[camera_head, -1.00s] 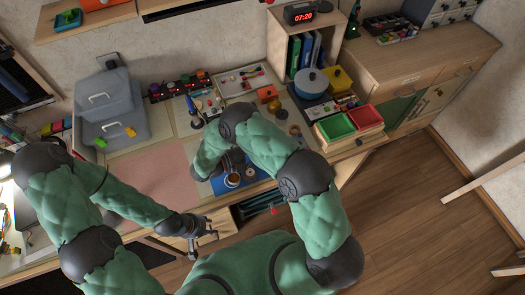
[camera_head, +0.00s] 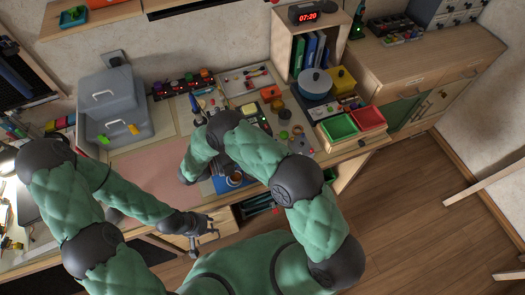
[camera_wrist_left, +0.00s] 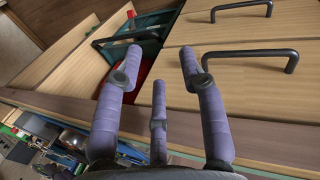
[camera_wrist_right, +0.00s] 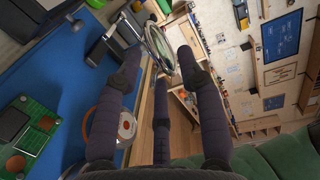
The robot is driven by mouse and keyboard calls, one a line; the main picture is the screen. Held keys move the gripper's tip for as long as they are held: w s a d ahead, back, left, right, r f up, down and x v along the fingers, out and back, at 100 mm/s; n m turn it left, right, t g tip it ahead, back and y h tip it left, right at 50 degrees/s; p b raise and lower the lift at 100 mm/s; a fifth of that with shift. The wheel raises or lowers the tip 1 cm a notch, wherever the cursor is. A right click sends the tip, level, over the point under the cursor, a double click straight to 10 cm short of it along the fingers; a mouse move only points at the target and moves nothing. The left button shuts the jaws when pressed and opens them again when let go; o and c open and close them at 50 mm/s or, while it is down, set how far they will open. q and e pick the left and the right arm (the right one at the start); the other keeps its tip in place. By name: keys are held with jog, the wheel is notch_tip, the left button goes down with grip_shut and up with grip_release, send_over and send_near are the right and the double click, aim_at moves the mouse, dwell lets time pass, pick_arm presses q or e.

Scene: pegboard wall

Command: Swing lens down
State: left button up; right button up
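The lens (camera_wrist_right: 160,46) is a round, clear glass in a thin metal rim, and it shows in the right wrist view. It stands edge-tilted between and just beyond the spread fingertips of my right gripper (camera_wrist_right: 158,62); I cannot tell whether any finger touches it. That gripper is open. In the head view my right arm hides the lens and most of the right gripper. My left gripper (camera_head: 204,230) is open and empty in front of the desk's drawers. In the left wrist view its spread fingers (camera_wrist_left: 160,58) face the wooden drawer fronts and dark handles.
A blue mat (camera_wrist_right: 62,85) with a green circuit board (camera_wrist_right: 30,125) lies beside my right gripper. Grey toolboxes (camera_head: 112,110), a blue pot (camera_head: 314,83) and green and red trays (camera_head: 338,127) crowd the desk. The pink mat (camera_head: 150,172) is clear.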

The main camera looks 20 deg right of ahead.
jog(key=a, duration=0.7)
jog(key=shift+s+r, duration=0.15)
jog(key=shift+r, duration=0.15)
